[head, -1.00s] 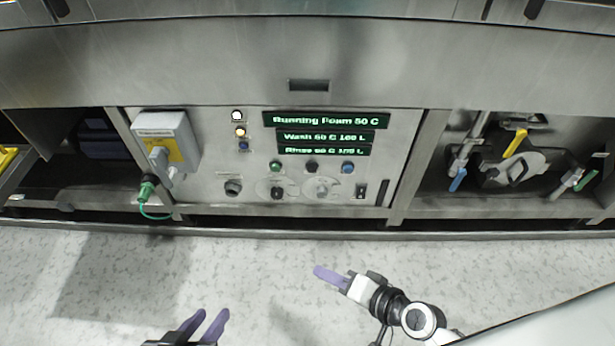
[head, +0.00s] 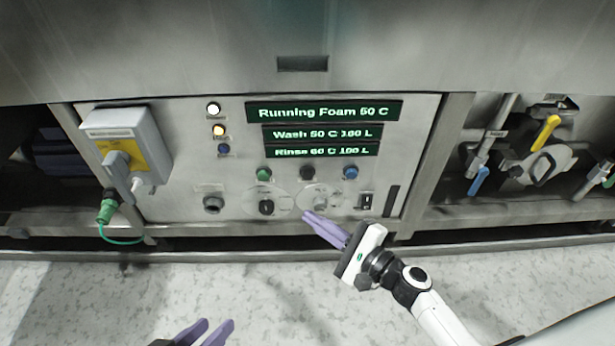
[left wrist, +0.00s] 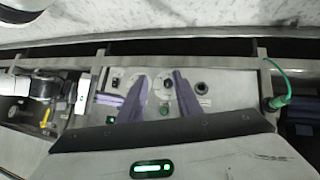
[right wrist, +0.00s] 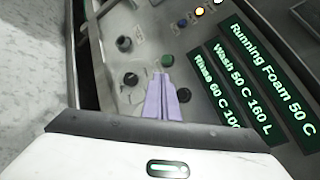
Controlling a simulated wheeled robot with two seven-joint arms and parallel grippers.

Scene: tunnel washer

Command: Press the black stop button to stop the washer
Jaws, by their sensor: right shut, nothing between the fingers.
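The black stop button (head: 307,172) sits on the steel control panel (head: 180,190), between a green button (head: 264,174) and a blue button (head: 350,172). My right gripper (head: 308,215) is shut and empty, its purple fingertips over the panel's lower part, below the black button in the head view. In the right wrist view its fingers (right wrist: 160,88) lie together just below the green button (right wrist: 167,61) and partly cover the button row. My left gripper (head: 222,326) is open and empty, low in front of the panel; its fingers (left wrist: 160,82) stand apart in the left wrist view.
Green-lit displays (head: 323,112) read Running Foam, Wash and Rinse. A grey switch box (head: 128,145) with a green plug (head: 106,211) and cable is at the left. Pipes with a yellow-handled valve (head: 547,132) are at the right. The floor in front is clear.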

